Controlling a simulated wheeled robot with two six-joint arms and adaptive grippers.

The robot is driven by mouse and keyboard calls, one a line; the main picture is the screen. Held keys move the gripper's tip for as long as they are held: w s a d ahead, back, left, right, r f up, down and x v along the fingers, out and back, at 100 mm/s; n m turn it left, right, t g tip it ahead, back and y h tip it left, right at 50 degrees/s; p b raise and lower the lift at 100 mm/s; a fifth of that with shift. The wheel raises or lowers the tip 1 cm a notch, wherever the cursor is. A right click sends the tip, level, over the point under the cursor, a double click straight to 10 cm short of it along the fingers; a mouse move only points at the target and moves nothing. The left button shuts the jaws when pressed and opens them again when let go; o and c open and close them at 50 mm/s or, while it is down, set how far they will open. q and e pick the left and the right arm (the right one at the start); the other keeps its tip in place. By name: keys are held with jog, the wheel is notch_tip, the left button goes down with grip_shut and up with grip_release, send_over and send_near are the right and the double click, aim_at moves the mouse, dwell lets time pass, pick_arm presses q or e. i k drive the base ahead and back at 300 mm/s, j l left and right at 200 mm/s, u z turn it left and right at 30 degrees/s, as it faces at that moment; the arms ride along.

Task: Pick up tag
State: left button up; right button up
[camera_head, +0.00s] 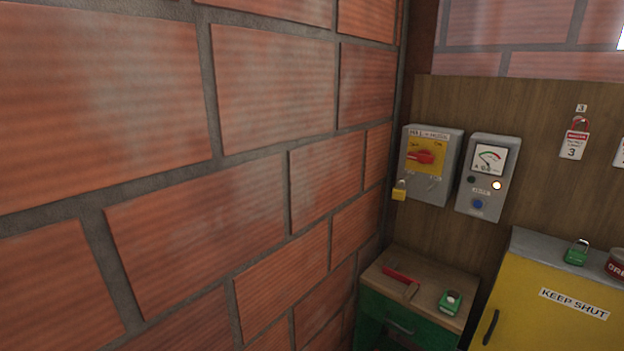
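A white tag with a red header band and the number 3 (573,147) hangs on the wooden board at the right of the head view. A red hasp or padlock (579,123) is at its top, under a small label "3". Part of another white tag (620,153) is cut off at the right edge. Neither of my grippers shows in this view.
A brick wall (200,150) fills the left. A grey switch box (430,163) with a yellow padlock (399,190) and a meter box (487,177) hang on the board. Below stand a green-drawer table (437,277) and a yellow "KEEP SHUT" cabinet (540,322).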

aim_at(575, 144)
jog(key=k+l+z, duration=0.1)
jog(key=z, duration=1.3)
jog(key=l, duration=0.25)
jog(key=i+l, duration=0.15)
jog(key=l, duration=0.15)
jog(key=l+u, duration=0.35)
jog(key=u, duration=0.15)
jog(key=l+u, duration=0.35)
jog(key=u, duration=0.15)
